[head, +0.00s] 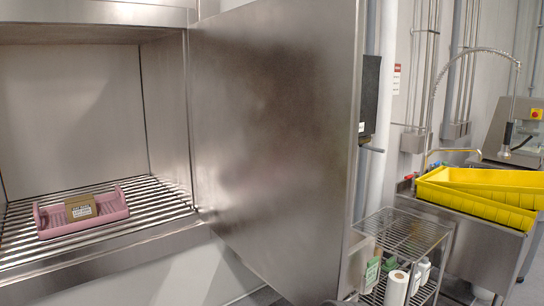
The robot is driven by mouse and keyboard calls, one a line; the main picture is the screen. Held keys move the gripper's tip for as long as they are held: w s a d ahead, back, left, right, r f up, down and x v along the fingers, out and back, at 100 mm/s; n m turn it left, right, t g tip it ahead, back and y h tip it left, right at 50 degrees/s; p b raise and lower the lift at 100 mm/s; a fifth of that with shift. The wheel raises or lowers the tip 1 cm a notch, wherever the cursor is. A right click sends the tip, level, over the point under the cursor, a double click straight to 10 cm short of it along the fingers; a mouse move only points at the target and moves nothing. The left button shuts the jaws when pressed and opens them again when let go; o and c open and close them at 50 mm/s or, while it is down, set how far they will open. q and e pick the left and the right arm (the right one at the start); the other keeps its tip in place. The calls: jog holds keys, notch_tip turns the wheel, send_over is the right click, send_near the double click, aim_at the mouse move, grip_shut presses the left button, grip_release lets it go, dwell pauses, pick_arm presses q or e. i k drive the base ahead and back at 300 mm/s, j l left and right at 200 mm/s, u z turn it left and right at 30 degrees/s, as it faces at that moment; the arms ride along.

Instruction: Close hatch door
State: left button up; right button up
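The hatch door (275,130) is a large brushed steel panel standing wide open, swung out to the right of the hatch opening. Its hinge side meets the right side of the steel hatch frame (204,8). Inside the open hatch, a pink tray (112,204) with a small brown box (80,207) rests on the metal roller floor (160,200). Neither of my grippers is in view.
To the right, a wire rack (405,232) holds a paper roll (397,289) and bottles. Beyond it is a steel sink (485,255) with yellow crates (480,190) and a spray hose (507,135). Pipes run up the wall. Some floor shows below the hatch.

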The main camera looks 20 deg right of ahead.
aim_at(277, 85)
jog(key=k+l+z, duration=0.1)
jog(key=k, duration=0.25)
jog(key=i+l+u, duration=0.15)
jog(key=l, duration=0.25)
jog(key=i+l+u, duration=0.15)
jog(key=l, duration=0.25)
jog(key=i+l+u, duration=0.15)
jog(key=i+l, duration=0.15)
jog(key=i+l+u, duration=0.15)
jog(key=l, duration=0.4)
jog(key=i+l+u, duration=0.2)
jog(key=l, duration=0.25)
jog(key=l+u, duration=0.15)
jog(key=l, duration=0.3)
jog(key=i+l+u, duration=0.15)
jog(key=l, duration=0.35)
jog(key=k, duration=0.05)
